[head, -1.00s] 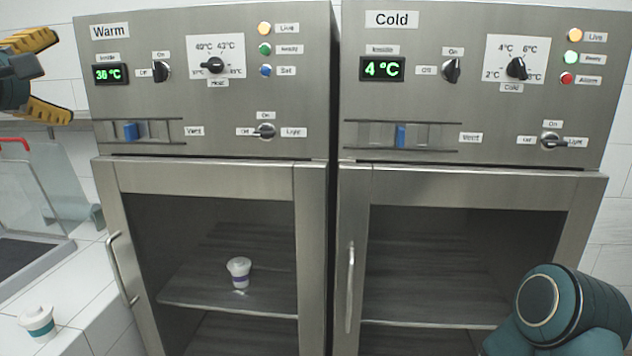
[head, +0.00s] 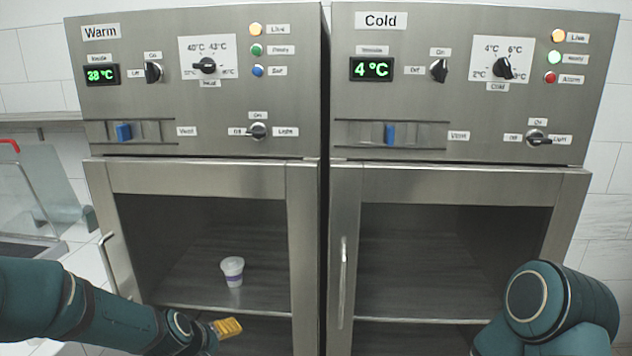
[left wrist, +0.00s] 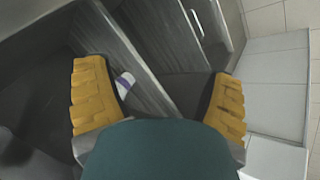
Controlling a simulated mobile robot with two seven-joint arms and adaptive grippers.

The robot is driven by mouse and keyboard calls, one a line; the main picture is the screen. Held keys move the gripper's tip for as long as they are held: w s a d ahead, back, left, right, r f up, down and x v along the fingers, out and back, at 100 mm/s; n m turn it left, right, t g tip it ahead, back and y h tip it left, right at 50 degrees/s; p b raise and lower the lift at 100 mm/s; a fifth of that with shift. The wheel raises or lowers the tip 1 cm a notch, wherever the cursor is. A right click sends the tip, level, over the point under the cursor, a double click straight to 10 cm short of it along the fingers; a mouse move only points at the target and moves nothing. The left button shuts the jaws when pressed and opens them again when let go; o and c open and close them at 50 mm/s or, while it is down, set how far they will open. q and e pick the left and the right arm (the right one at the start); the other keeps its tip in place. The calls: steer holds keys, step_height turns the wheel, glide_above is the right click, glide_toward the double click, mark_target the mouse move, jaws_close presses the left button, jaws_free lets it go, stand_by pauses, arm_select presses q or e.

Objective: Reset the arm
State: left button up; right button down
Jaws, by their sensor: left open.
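My left gripper (head: 228,327) is low in front of the warm cabinet (head: 200,177); only one yellow finger shows in the head view. In the left wrist view both yellow fingers of my left gripper (left wrist: 160,95) are spread wide, and nothing is held. My left arm comes in from the lower left. My right gripper is out of view; only part of my right arm shows at lower right. A white cup with a purple band (head: 232,270) stands upright on a shelf behind the warm cabinet's front. A small white and purple thing (left wrist: 125,83), probably this cup, shows beside the left finger.
The cold cabinet (head: 455,187) stands to the right, its visible shelf empty. Both doors look closed, with metal handles (head: 343,285). Knobs and blue vent sliders (head: 124,132) are on the panels above. A tiled counter (head: 85,262) and a clear panel are at left.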

arm_select(q)
steer(key=s+d+f+m+g, duration=0.2)
steer(key=s+d+f, duration=0.2)
steer(key=s+f, duration=0.2)
steer(key=s+d+f+m+g+h, duration=0.1)
steer(key=s+d+f+m, duration=0.1)
steer(key=s+d+f, duration=0.2)
steer(key=s+d+f+m+g, duration=0.2)
steer(key=s+f, duration=0.6)
steer(key=s, duration=0.4)
steer(key=shift+d+f+m+g+h, duration=0.3)
steer(key=shift+d+f+m, duration=0.1)
steer(key=shift+d, duration=0.5)
